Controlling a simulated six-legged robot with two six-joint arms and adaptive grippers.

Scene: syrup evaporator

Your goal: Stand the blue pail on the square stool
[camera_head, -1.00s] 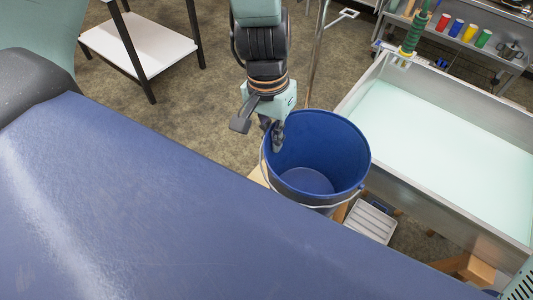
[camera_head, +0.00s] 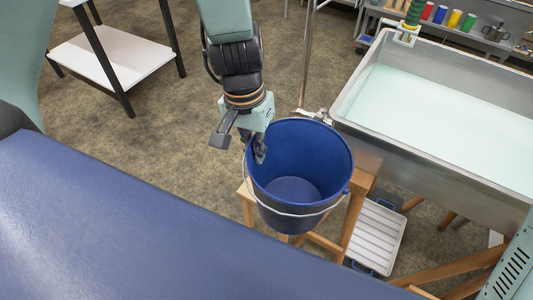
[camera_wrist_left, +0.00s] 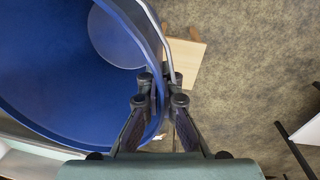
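The blue pail (camera_head: 305,150) is upright and empty, with its thin wire handle hanging down outside the near wall. My left gripper (camera_head: 258,150) is at the pail's left rim. In the left wrist view, its fingers (camera_wrist_left: 160,92) are closed on the pail wall (camera_wrist_left: 60,70), one on each side. The wooden square stool (camera_head: 367,165) is directly below the pail, its top mostly hidden by it. A corner of the stool top also shows in the left wrist view (camera_wrist_left: 186,62). I cannot tell whether the pail's base touches the stool. My right gripper is out of view.
A steel evaporator pan (camera_head: 440,120) with pale liquid stands close on the right. A white slatted tray (camera_head: 376,236) lies low beside the stool. A white-shelved rack (camera_head: 105,60) is at upper left. Colored cups (camera_head: 454,19) stand on a back shelf. Open floor lies left of the pail.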

